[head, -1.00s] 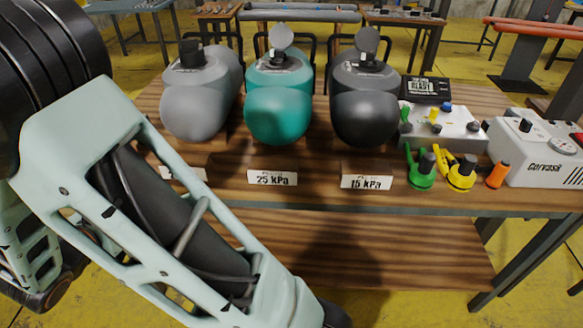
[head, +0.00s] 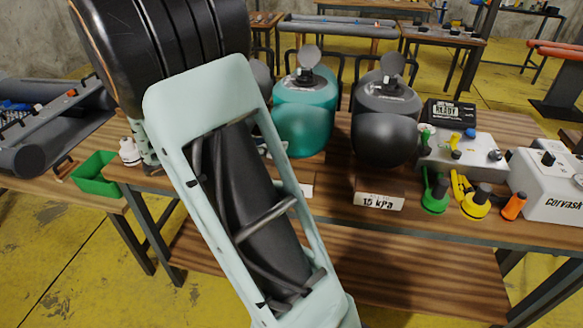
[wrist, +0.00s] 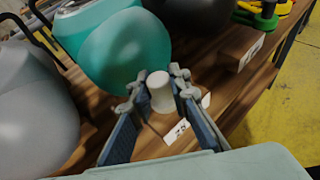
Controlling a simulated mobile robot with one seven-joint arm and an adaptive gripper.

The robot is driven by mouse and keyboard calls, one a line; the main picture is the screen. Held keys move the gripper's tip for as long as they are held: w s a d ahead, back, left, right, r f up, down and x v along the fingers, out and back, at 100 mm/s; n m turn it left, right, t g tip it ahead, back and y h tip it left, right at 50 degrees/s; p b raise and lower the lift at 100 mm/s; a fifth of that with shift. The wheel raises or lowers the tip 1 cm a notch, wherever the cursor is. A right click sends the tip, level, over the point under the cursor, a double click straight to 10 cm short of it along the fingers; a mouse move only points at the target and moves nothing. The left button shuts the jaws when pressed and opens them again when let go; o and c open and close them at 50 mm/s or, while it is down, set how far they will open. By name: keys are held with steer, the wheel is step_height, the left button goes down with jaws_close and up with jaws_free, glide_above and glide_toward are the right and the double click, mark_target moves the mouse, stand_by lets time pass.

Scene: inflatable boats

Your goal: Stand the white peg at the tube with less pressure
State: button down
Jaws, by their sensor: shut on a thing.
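My gripper (wrist: 160,98) is shut on the white peg (wrist: 160,92) in the wrist view; the head view hides both behind my arm. The peg is in front of the teal tube (wrist: 127,50), near its 25 kPa card (wrist: 176,132). I cannot tell whether the peg touches the table. The teal tube also shows in the head view (head: 304,122). The dark grey tube (head: 386,130) stands to its right, behind a card reading 15 kPa (head: 379,201). The light grey tube (wrist: 35,105) is at left in the wrist view, mostly hidden in the head view.
A white control box (head: 460,150) and a white Corvask machine (head: 548,187) stand at right. Green (head: 435,195), yellow (head: 476,202) and orange (head: 513,206) fittings lie in front. A green tray (head: 97,173) and a white bottle (head: 130,151) are at left.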

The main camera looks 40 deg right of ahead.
steer(key=d+f, duration=0.2)
steer(key=f, duration=0.1)
steer(key=d+f+b, duration=0.1)
steer(key=d+f, duration=0.2)
steer(key=shift+s, duration=0.1)
steer(key=shift+d+f+b, duration=0.15)
steer(key=shift+f+b, duration=0.1)
steer(key=shift+f, duration=0.55)
steer(key=shift+d+f+b, duration=0.1)
steer(key=shift+f+b, duration=0.15)
steer(key=shift+f, duration=0.55)
steer(key=shift+f, duration=0.15)
steer(key=c, duration=1.8)
jaws_free()
